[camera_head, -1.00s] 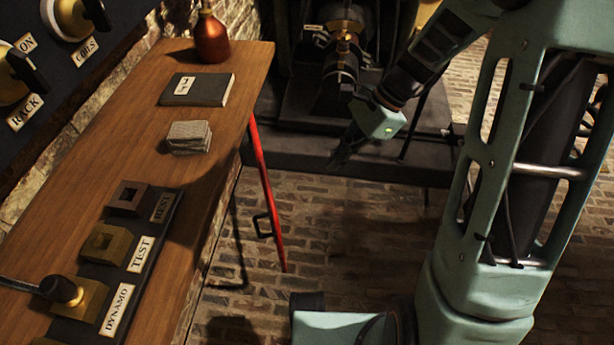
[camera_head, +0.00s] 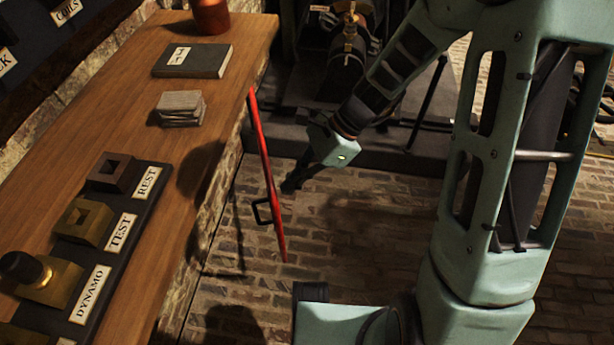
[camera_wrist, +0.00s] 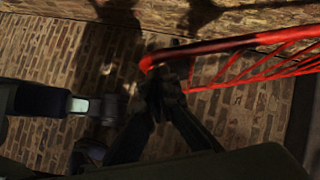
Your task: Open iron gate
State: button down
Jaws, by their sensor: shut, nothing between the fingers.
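My gripper (camera_head: 291,184) is just right of the gate in the head view. In the wrist view my gripper (camera_wrist: 165,88) is shut and empty beside the rounded left end of the red rail. I cannot tell whether the fingertips touch the gate.
A wooden bench (camera_head: 215,120) runs along the left with a book (camera_head: 193,61), a stack of cards (camera_head: 181,108), a red jar (camera_head: 211,15) and a labelled switch strip (camera_head: 152,208). Dark machinery on a plinth stands behind. The brick floor (camera_head: 350,250) right of the gate is clear.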

aim_at(270, 185)
jog(key=shift+s+a+f, duration=0.1)
jog(key=shift+s+a, duration=0.1)
jog(key=shift+a, duration=0.25)
jog(key=s+a+p, duration=0.1)
jog(key=s+a, duration=0.3)
jog(key=a, duration=1.2)
jog(key=w+d, duration=0.1)
jog(key=d, duration=0.3)
jog(key=w+d, duration=0.2)
jog(key=d, duration=0.1)
jog(key=w+d+r, duration=0.1)
jog(key=w+d, duration=0.1)
jog(key=d, duration=0.2)
jog(key=shift+d, duration=0.45)
